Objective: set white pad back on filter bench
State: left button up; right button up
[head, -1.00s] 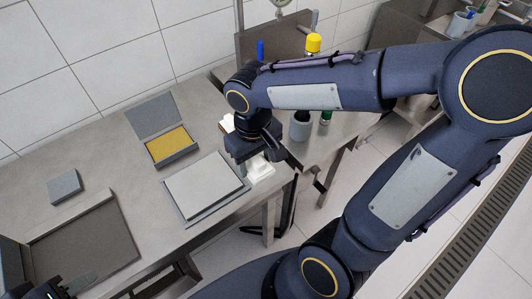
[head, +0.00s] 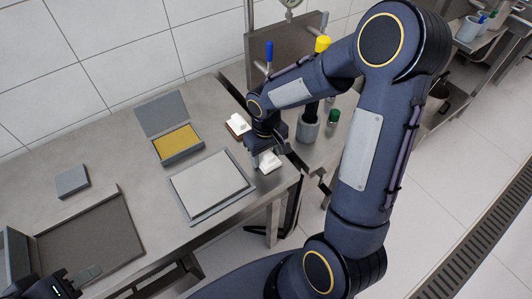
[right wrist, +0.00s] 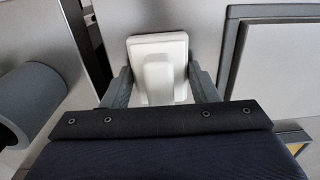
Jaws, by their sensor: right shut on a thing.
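The white pad (head: 268,162) is a small square block with a raised grip. In the head view it is near the right end of the steel bench (head: 118,155), right of the flat grey plate. My right gripper (head: 263,147) is above it. In the right wrist view the pad (right wrist: 158,44) sits between the two fingers, and the gripper (right wrist: 158,82) is shut on its raised grip. I cannot tell whether the pad touches the bench. My left gripper (head: 82,278) is at the lower left corner, partly cut off; its jaw state is unclear.
The light plate (head: 210,182) lies left of the pad. An open box with a yellow pad (head: 178,142), a grey block (head: 71,181) and a dark tray (head: 88,238) are further left. A brown-and-white item (head: 238,124) is behind my right gripper. A grey cup (head: 308,128) stands to the right.

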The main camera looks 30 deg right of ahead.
jog(key=shift+f, duration=0.15)
jog(key=o, duration=1)
notch_tip(320, 180, up, 12)
jog(key=s+a+r+m+t+y, duration=0.1)
jog(key=s+t, duration=0.1)
jog(key=s, duration=0.3)
jog(key=s+a+r+m+t+y, duration=0.1)
jog(key=s+r, duration=0.1)
jog(key=s, duration=0.4)
jog(key=s+a+r+t+y+p, duration=0.1)
jog(key=s+a+t, duration=0.1)
jog(key=s, duration=0.4)
jog(key=shift+a+r+m+t+y, duration=0.1)
jog(key=shift+r+m+t+y, duration=0.1)
jog(key=shift+m+t+y, duration=0.15)
